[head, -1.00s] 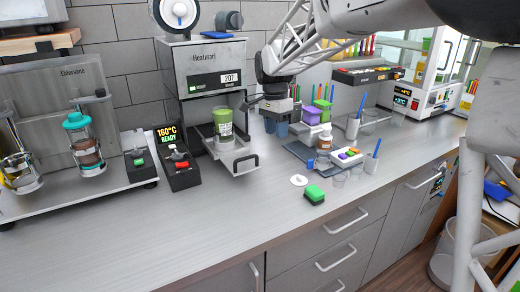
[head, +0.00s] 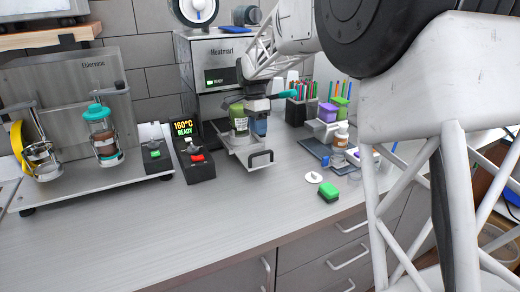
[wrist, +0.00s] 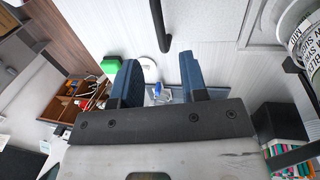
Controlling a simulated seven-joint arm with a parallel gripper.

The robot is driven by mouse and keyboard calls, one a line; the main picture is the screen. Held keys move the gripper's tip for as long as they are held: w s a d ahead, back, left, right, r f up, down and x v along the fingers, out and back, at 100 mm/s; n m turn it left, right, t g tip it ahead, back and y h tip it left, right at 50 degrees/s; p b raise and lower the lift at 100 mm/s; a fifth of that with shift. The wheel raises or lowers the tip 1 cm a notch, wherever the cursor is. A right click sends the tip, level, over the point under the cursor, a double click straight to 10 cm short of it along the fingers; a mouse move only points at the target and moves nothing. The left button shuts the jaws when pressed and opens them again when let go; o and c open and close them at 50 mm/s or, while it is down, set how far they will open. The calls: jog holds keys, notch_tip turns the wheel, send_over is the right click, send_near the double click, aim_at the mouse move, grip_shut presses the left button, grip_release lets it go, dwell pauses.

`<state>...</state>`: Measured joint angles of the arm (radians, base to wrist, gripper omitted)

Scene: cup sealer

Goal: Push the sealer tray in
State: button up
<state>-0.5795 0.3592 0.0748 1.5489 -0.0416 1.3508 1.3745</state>
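The sealer (head: 219,52) stands against the tiled wall, its small screen lit green. Its tray (head: 240,150) sticks out of the front, with a black handle (head: 262,158) at its outer end. A green cup (head: 238,117) stands upright in the tray; its printed side shows in the wrist view (wrist: 308,45). My gripper (head: 259,122) points down just right of the cup, close to the tray. In the wrist view its two blue fingers (wrist: 160,82) are apart with nothing held between them. A black bar, apparently the handle (wrist: 162,28), lies beyond the fingertips; contact cannot be told.
A control box reading 160°C (head: 194,155) stands left of the tray. The front left counter is clear.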

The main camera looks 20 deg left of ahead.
jog(key=shift+s+d+f, duration=0.2)
jog(key=shift+f, duration=1.1)
jog(key=shift+s+d+f, duration=0.15)
jog(key=shift+d+f, duration=0.05)
jog(key=shift+f, duration=1.05)
jog(key=shift+s+d+f, duration=0.2)
jog(key=shift+f, duration=1.1)
grip_shut()
